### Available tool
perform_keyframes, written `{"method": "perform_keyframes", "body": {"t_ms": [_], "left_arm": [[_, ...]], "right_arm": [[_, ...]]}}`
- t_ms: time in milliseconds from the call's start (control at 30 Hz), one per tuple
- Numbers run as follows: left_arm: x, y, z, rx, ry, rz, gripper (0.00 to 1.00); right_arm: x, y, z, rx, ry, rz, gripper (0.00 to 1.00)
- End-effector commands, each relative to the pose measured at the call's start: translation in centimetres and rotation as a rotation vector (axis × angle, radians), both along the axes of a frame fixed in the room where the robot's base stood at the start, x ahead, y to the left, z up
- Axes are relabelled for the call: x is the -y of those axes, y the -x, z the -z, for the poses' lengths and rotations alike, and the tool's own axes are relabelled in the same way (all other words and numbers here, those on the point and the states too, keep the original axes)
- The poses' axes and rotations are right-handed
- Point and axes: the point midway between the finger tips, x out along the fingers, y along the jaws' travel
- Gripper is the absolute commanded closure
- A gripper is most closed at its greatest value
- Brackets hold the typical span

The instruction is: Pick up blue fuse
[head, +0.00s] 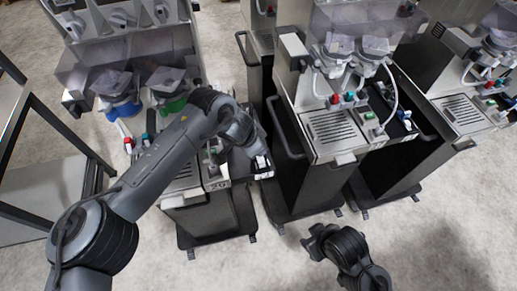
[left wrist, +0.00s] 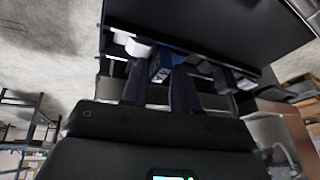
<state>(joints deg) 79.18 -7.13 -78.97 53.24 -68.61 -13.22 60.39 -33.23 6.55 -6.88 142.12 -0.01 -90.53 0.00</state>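In the left wrist view a blue fuse (left wrist: 160,68) sits in a dark slot or tray, with a pale lower end showing. My left gripper (left wrist: 160,82) has its two dark fingers apart, one on each side of the blue fuse. A thin gap seems to show on the left; I cannot tell whether the right finger touches it. In the head view my left gripper (head: 258,160) is over the right side tray of the left dispenser (head: 212,213) and hides the fuse. My right arm's dark end (head: 322,238) is low over the floor; its fingers cannot be made out.
A white round part (left wrist: 132,45) is just left of the left finger, and another pale block (left wrist: 243,82) is to the right. The middle dispenser (head: 330,128) stands close by on the right, with knobs and hoses. Bare floor lies in front.

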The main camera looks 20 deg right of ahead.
Motion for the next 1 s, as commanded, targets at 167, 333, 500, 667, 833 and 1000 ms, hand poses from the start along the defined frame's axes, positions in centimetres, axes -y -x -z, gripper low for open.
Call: {"method": "perform_keyframes", "body": {"t_ms": [167, 333, 500, 667, 833, 1000], "left_arm": [[0.0, 0.0, 0.0, 0.0, 0.0, 0.0, 0.98], [0.0, 0.0, 0.0, 0.001, 0.0, -0.001, 1.0], [0.0, -0.1, 0.0, 0.001, 0.0, -0.002, 1.0], [-0.1, -0.1, -0.1, 0.002, 0.0, -0.003, 1.0], [0.0, -0.2, -1.4, 0.004, 0.002, -0.002, 1.0], [0.1, -0.2, -4.5, 0.007, 0.005, -0.002, 1.0]], "right_arm": [[0.0, 0.0, 0.0, 0.0, 0.0, 0.0, 0.57], [0.0, 0.0, 0.0, -0.001, 0.0, 0.0, 0.57], [0.1, 0.0, 0.0, 0.0, 0.004, -0.003, 0.57], [0.2, 0.0, 0.0, -0.001, 0.01, -0.006, 0.57], [0.2, 0.0, -0.2, -0.001, 0.01, -0.006, 0.57], [0.2, 0.1, -0.6, -0.003, 0.01, -0.006, 0.57]]}}
